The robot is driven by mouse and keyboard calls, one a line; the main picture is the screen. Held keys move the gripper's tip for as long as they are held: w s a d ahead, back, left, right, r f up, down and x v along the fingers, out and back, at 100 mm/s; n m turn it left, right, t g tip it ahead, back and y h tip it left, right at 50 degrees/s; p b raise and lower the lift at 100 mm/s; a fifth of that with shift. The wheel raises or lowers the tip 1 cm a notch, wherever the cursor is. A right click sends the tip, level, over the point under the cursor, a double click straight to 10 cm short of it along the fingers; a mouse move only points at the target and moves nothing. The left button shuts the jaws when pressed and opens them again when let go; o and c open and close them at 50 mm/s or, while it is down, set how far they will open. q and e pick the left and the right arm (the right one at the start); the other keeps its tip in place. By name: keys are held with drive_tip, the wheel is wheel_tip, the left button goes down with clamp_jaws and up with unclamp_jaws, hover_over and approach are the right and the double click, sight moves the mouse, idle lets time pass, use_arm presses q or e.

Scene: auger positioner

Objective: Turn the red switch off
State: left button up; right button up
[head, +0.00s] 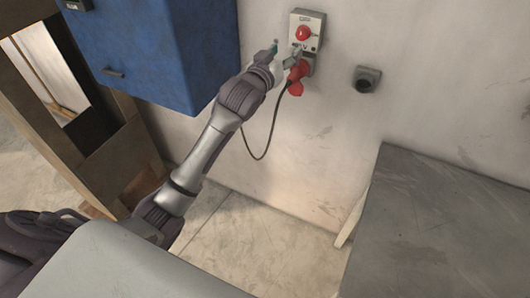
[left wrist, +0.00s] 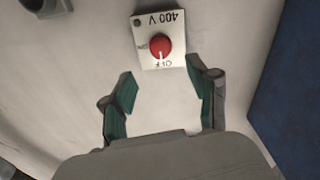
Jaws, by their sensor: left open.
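The red switch (head: 303,33) is a round red knob on a pale wall box (head: 294,20). In the left wrist view the knob (left wrist: 160,46) sits on a white plate (left wrist: 147,62) marked 400 V, upside down. A pale mark on the knob points to the upside-down letters OFF. My left gripper (head: 287,52) is at the wall just below and left of the knob. Its green-padded fingers (left wrist: 161,82) are spread and empty, with the plate beyond their tips. The knob is not between the pads.
A red plug (head: 297,86) with a dark cable hangs below the switch box. A grey wall socket (head: 367,79) is to the right. A blue cabinet (head: 150,50) stands close left of my arm. A grey table (head: 440,220) is at lower right.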

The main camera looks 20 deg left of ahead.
use_arm(q)
drive_tip(key=s+a+f+g, duration=0.1)
drive_tip(key=s+f+g, duration=0.2)
drive_tip(key=f, duration=1.2)
drive_tip(key=s+a+f+g+y, duration=0.1)
drive_tip(key=s+f, duration=0.3)
drive_tip(key=f, duration=1.2)
drive_tip(key=shift+m+g, duration=0.3)
drive_tip(key=shift+g, duration=0.6)
drive_tip(key=s+f+m+g, duration=0.1)
drive_tip(key=s+f+g, duration=0.2)
drive_tip(key=s+f, duration=0.95)
drive_tip(key=s+f+g, duration=0.3)
drive_tip(key=s+f, duration=0.6)
drive_tip(key=f, duration=0.6)
drive_tip(key=s+d+f+m+g, duration=0.1)
drive_tip(key=s+f, duration=0.5)
drive_tip(key=s, duration=0.9)
drive_tip(key=s+d+f+g, duration=0.1)
drive_tip(key=s+f+g, duration=0.3)
drive_tip(key=s, duration=1.2)
wheel_tip(320, 180, down, 2)
drive_tip(key=shift+s+f+m, duration=0.2)
drive_tip(key=shift+s+m, duration=0.1)
drive_tip(key=shift+m, duration=0.1)
